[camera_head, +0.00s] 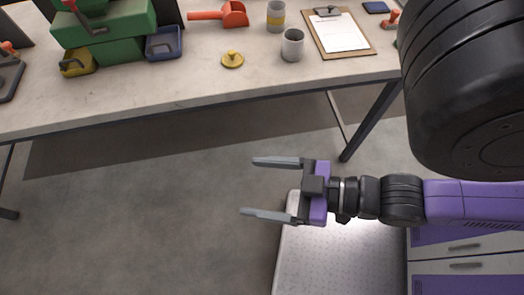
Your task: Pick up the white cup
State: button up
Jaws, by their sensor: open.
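The table (180,95) also bears a yellow knobbed disc (232,60), a red scoop (228,14), a clipboard (340,34), a green machine (105,30), a yellow bin (77,62) and a blue bin (164,43). The table's front strip is mostly clear. Purple-fronted drawers (466,235) show lower right.

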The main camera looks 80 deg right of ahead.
aim_at(293, 51)
jog(key=z, duration=1.45)
